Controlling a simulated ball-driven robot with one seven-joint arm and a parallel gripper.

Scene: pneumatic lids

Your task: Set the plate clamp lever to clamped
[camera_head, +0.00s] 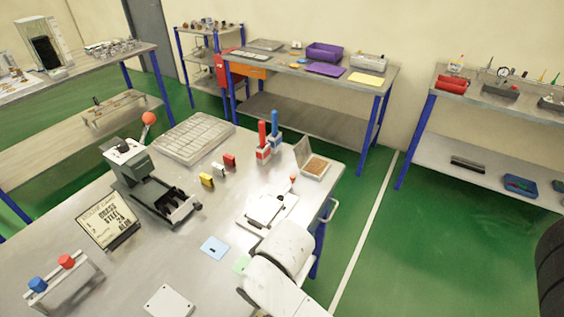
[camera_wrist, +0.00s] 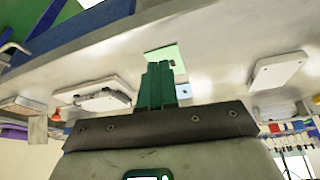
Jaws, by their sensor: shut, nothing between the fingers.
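A small lever with a red knob (camera_head: 292,179) stands up at the far side of a pale plate fixture (camera_head: 262,211) near the table's right edge. It looks like the plate clamp lever; whether it is clamped cannot be told. In the wrist view the fixture (camera_wrist: 108,97) is left of my fingers, with an orange-red knob (camera_wrist: 56,115) beside it. My gripper's green fingers (camera_wrist: 160,84) are shut and empty, over the table and apart from the lever. In the head view my white arm hides them.
A green card (camera_head: 242,264), a blue card (camera_head: 214,248) and a white plate (camera_head: 168,302) lie nearby. A grey press (camera_head: 130,165) with a red ball, red and blue upright handles (camera_head: 263,142), and an open box (camera_head: 315,166) stand farther back.

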